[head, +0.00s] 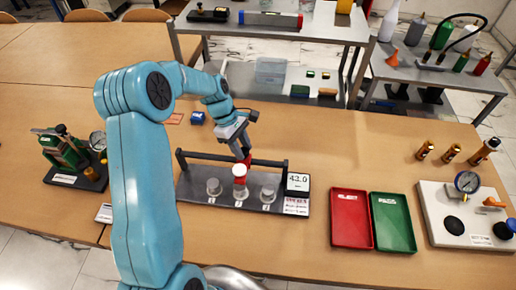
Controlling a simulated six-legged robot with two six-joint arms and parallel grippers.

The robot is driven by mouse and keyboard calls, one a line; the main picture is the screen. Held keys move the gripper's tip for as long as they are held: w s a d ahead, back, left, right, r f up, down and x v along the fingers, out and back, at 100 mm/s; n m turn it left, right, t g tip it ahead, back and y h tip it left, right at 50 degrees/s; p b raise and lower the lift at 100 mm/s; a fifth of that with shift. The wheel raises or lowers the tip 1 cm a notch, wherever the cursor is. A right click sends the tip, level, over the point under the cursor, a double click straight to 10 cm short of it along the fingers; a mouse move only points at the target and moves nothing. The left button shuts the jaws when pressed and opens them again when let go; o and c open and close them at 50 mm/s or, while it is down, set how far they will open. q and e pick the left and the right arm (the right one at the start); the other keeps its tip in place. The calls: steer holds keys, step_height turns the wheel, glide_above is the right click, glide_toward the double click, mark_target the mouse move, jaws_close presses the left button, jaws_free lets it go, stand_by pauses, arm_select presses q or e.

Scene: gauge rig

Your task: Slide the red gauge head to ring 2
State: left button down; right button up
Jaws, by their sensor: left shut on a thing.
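The gauge rig (190,191) is a dark base with a rail on posts along its back and a row of three pale round pieces standing on it. The red gauge head (240,170), with a pale part below its red top, sits at the rail over the middle round piece (239,189). The left round piece (214,187) and right round piece (268,192) are uncovered. Ring numbers are too small to read. My left gripper (245,156) comes down from behind the rail and is shut on the red gauge head. My right gripper is not in view.
A display (298,182) reading about 43.0 stands at the rig's right end. A red tray (350,218) and green tray (392,222) lie to the right, then a white gauge board (450,225). A green device (65,155) stands left. Table between rig and trays is clear.

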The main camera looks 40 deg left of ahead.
arm_select(q)
steer(key=shift+s+a, duration=0.1)
steer(key=shift+a, duration=0.1)
steer(key=c, duration=0.8)
jaws_free()
steer(key=shift+o, duration=0.2)
steer(key=shift+r, duration=0.1)
steer(key=shift+a+r, duration=0.2)
steer(key=shift+r, duration=0.1)
steer(key=v, duration=1.5)
steer(key=shift+r+b, duration=0.3)
steer(key=shift+b, duration=0.1)
steer(key=shift+s+d, duration=0.1)
